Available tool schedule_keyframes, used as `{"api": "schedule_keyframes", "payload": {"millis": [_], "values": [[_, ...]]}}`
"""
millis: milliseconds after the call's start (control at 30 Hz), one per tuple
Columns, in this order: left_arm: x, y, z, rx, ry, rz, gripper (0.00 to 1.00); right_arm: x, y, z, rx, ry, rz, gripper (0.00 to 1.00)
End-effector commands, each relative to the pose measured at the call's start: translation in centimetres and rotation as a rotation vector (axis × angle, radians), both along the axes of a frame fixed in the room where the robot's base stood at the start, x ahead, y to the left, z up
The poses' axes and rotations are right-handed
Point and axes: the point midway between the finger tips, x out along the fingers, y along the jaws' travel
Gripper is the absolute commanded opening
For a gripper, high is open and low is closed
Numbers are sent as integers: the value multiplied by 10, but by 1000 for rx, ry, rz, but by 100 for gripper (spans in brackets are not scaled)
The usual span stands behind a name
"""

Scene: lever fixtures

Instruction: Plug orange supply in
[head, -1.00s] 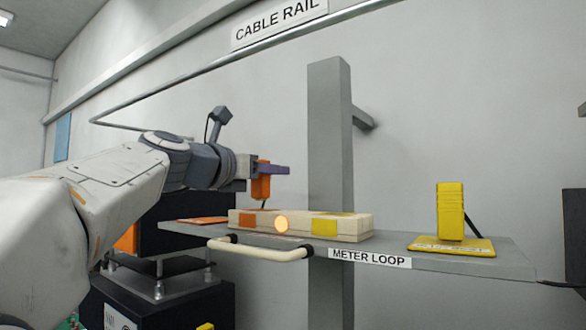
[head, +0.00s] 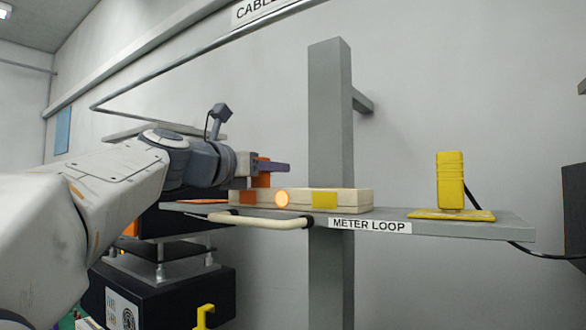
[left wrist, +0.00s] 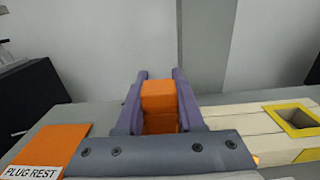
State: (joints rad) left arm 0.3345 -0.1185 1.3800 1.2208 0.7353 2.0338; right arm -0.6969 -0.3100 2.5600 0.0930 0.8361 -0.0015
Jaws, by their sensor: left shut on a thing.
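My left gripper (head: 275,168) is shut on the orange plug (head: 262,179), which is upright. The left wrist view shows the purple fingers (left wrist: 159,76) on both sides of the orange plug (left wrist: 158,98). The plug's lower end meets the top of the cream socket block (head: 355,201) at its orange-marked end (head: 246,197). Its prongs are hidden, so I cannot tell how deep it sits. A round orange lamp (head: 282,199) glows on the block's front. The yellow-marked socket (left wrist: 297,119) is empty. My right gripper is out of view.
The block stands on a grey shelf (head: 470,226) labelled METER LOOP, with a cream handle (head: 262,222) in front. A yellow plug (head: 451,180) stands on a yellow pad (head: 430,214) at the right. The orange plug rest (left wrist: 50,146) is empty. A grey post (head: 330,120) rises behind.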

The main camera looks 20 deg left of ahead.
Motion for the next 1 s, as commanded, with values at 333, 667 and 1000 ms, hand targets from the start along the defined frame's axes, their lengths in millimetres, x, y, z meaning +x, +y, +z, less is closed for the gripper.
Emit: {"api": "schedule_keyframes", "payload": {"millis": [333, 667, 1000], "values": [[0, 0, 0, 0, 0, 0, 0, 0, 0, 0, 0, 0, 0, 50], [0, 0, -3, 0, 0, 0, 0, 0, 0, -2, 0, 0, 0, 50], [0, 0, -5, 0, -1, 0, 0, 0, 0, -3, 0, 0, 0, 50]]}}
